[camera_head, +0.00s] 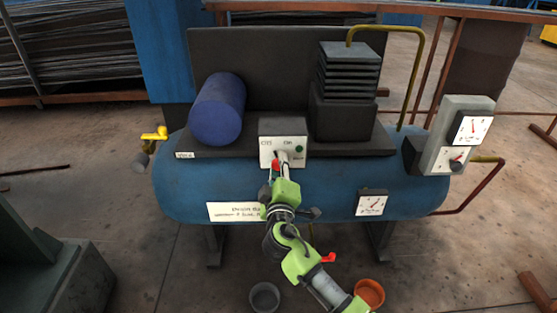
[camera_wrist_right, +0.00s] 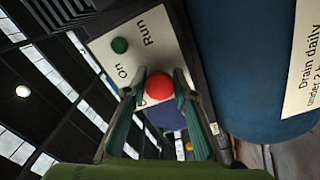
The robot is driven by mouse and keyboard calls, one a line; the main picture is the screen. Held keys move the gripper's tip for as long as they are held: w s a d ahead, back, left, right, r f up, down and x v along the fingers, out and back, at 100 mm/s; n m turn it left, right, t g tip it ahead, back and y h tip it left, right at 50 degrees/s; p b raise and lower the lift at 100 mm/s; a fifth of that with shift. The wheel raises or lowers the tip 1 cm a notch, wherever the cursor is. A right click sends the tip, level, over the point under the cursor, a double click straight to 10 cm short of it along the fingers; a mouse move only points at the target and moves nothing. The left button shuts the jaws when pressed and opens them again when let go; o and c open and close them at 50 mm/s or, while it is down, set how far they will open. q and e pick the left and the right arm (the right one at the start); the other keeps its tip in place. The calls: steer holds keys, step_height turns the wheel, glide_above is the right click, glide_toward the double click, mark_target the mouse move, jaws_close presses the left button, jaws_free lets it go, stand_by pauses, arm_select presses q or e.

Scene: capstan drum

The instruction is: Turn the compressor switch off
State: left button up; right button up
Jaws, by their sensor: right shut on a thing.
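The compressor switch is a light grey box (camera_head: 270,146) on the front of the blue compressor tank (camera_head: 335,172), with small lettering and a green light (camera_head: 299,149). The green light also shows in the right wrist view (camera_wrist_right: 120,45), beside the words "On" and "Run". My right gripper (camera_head: 279,166) is at the front of the box. In the right wrist view its two fingers (camera_wrist_right: 160,88) are on either side of the red ball knob (camera_wrist_right: 159,86), closed on it. The lever behind the knob is mostly hidden, so its position is unclear. My left gripper is out of view.
A blue motor cylinder (camera_head: 217,108) and a dark finned block (camera_head: 346,90) stand on top of the tank. A yellow valve handle (camera_head: 154,134) is at the left end, gauges (camera_head: 371,203) at the right. Grey (camera_head: 265,298) and orange (camera_head: 370,293) pots stand on the floor below.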

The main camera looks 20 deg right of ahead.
steer(key=shift+r+n, duration=0.1)
steer(key=shift+n, duration=0.4)
steer(key=n+p, duration=0.2)
steer(key=n, duration=0.1)
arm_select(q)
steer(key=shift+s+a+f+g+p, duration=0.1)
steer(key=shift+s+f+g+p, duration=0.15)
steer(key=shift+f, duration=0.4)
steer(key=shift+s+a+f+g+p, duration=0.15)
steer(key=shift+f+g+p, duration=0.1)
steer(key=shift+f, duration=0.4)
arm_select(e)
steer(key=shift+n, duration=0.9)
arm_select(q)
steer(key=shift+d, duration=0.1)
arm_select(e)
steer(key=o, duration=1.1)
steer(key=shift+s, duration=0.1)
